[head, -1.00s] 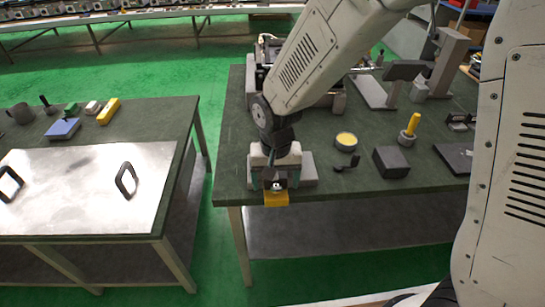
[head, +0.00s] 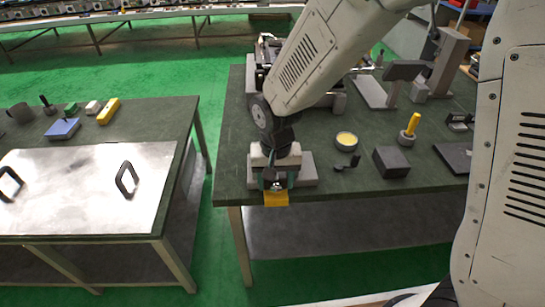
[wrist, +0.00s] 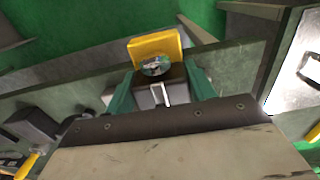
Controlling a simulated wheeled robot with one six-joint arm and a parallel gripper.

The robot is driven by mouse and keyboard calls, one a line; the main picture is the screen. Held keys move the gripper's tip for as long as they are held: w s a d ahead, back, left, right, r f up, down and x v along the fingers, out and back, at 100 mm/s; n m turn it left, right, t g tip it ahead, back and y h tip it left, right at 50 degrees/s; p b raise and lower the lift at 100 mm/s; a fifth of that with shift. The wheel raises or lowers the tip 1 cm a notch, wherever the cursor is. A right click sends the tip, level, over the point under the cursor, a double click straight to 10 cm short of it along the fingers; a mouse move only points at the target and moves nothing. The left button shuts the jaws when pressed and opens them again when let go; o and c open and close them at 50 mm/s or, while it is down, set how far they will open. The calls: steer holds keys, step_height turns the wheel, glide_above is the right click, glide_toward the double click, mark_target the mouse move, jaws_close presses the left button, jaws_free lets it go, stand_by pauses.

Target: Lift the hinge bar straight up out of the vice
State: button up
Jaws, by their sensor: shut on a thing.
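My gripper (head: 274,180) points down at the vice (head: 308,175), a grey block at the front edge of the right-hand table. A yellow part (head: 276,198) sits at the vice's front, over the table edge. In the wrist view my gripper (wrist: 162,90) has its two teal fingers on either side of a grey piece with a pale, shiny strip, which I take as the hinge bar (wrist: 166,93). The gripper is shut on it. The yellow part (wrist: 170,43) with a round metal disc lies just beyond. The fingers hide most of the bar in the head view, so I cannot tell its height in the jaws.
A round yellow-topped tin (head: 346,141), a black block (head: 391,162) and a yellow-handled tool (head: 411,126) stand right of the vice. Larger equipment stands behind my arm. The left table (head: 182,120) carries a steel plate (head: 80,190) with black handles; a green floor gap separates the tables.

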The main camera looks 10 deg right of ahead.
steer(key=shift+r, duration=4)
